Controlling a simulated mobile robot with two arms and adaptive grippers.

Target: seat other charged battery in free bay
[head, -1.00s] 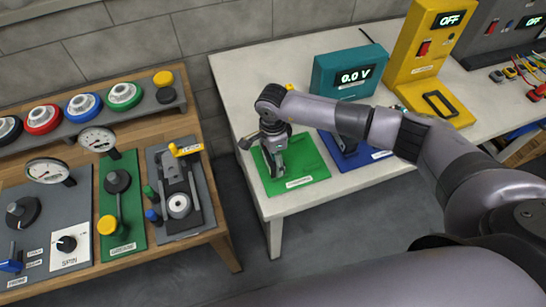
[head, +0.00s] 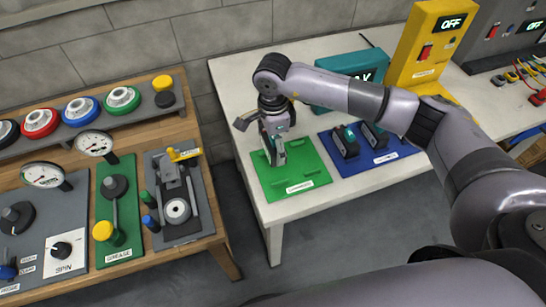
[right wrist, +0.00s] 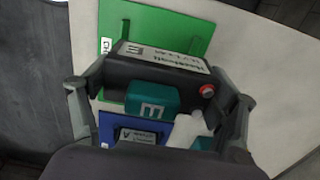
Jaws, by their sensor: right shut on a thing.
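My right gripper (head: 274,150) is shut on a dark battery and holds it over the green mat (head: 312,178). Two dark batteries with teal parts, a left one (head: 345,146) and a right one (head: 374,138), stand on the blue mat (head: 400,150). A label with an A shows beyond the held battery in the wrist view. I cannot make out a free bay. My left gripper is not in view.
A teal meter (head: 325,90) stands behind the mats, partly hidden by my right arm. A yellow unit (head: 428,40) with an OFF display stands to its right. A wooden bench (head: 190,255) with gauges and knobs is at left, across a floor gap.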

